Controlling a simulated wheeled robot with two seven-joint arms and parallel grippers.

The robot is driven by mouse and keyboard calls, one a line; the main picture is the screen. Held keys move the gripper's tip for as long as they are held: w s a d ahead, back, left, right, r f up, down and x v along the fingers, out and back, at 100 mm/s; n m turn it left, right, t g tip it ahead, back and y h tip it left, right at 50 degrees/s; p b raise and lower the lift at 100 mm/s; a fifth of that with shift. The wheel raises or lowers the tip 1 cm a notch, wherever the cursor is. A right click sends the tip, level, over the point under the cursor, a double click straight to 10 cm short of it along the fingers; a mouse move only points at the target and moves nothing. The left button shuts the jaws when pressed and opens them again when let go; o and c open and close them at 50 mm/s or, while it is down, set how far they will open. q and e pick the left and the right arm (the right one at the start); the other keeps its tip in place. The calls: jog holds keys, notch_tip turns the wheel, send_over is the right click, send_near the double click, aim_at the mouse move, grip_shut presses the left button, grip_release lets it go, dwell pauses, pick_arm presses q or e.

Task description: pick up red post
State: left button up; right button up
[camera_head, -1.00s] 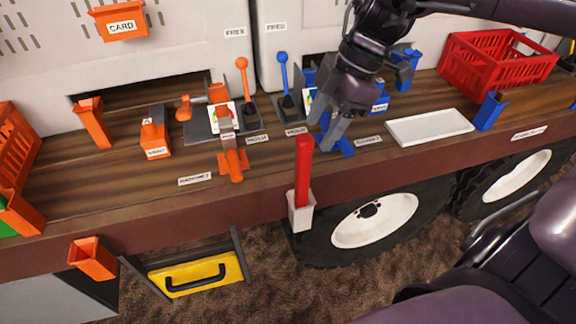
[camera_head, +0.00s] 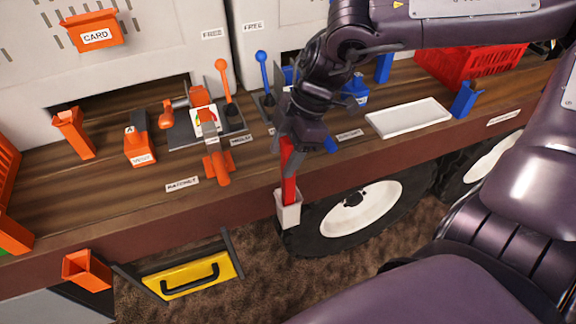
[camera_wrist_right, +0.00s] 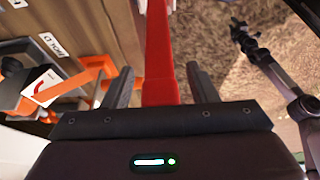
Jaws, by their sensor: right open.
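The red post (camera_head: 289,182) stands upright in a white holder (camera_head: 288,212) on the front edge of the wooden deck. My right gripper (camera_head: 303,138) is at the top of the post, pointing down. In the right wrist view the red post (camera_wrist_right: 158,55) runs between the two open fingers of my right gripper (camera_wrist_right: 160,85), with a gap to the finger on each side. The post's top end is hidden by the gripper in the head view.
Orange tools and a clamp (camera_head: 213,150) lie left of the post. Orange (camera_head: 226,80) and blue (camera_head: 264,72) levers stand behind. A white tray (camera_head: 408,117) and red crate (camera_head: 470,68) are to the right. A wheel (camera_head: 352,212) sits below the deck edge.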

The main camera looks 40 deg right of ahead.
grip_shut()
pick_arm(q)
jog(key=shift+s, duration=0.3)
pick_arm(e)
jog(key=shift+r, duration=0.15)
